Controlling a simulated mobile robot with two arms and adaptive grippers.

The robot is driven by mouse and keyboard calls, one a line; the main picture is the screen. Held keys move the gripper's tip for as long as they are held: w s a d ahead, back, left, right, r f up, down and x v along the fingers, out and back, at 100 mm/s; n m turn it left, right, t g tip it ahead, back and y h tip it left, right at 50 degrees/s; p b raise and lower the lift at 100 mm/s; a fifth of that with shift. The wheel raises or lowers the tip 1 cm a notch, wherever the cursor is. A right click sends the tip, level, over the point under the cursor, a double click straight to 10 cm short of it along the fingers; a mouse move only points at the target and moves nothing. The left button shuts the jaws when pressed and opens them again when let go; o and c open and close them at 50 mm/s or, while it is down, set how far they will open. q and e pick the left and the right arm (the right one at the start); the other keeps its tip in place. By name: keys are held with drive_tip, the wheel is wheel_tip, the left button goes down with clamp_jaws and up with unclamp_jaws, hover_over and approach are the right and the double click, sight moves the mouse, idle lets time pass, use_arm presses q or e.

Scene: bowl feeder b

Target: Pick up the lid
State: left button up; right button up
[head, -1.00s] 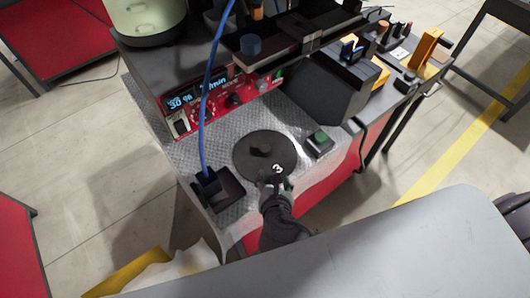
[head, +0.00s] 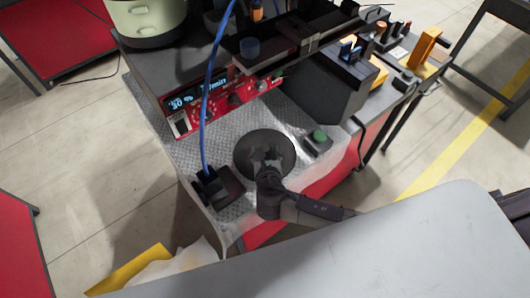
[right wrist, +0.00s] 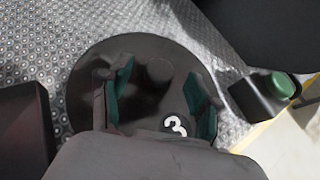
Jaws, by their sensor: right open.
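The lid is a round dark disc (head: 245,143) marked with a white 3. It lies on the patterned grey metal plate of the red machine. In the right wrist view the lid (right wrist: 105,52) fills the middle, with a dark knob between my fingers. My right gripper (head: 266,157) is over the lid and covers the knob in the head view. Its two green-padded fingers (right wrist: 160,92) are open, one on each side of the knob. I cannot tell whether they touch it. The left gripper is not in view.
A black box with a green button (head: 318,139) stands right of the lid. A black socket with a blue cable (head: 207,178) stands to the left. The red control panel (head: 222,97) is behind. A grey surface (head: 400,245) fills the front.

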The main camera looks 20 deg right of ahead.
drive_tip(key=x, duration=0.2)
drive_tip(key=shift+w+f, duration=0.15)
drive_tip(key=shift+w, duration=0.2)
clamp_jaws()
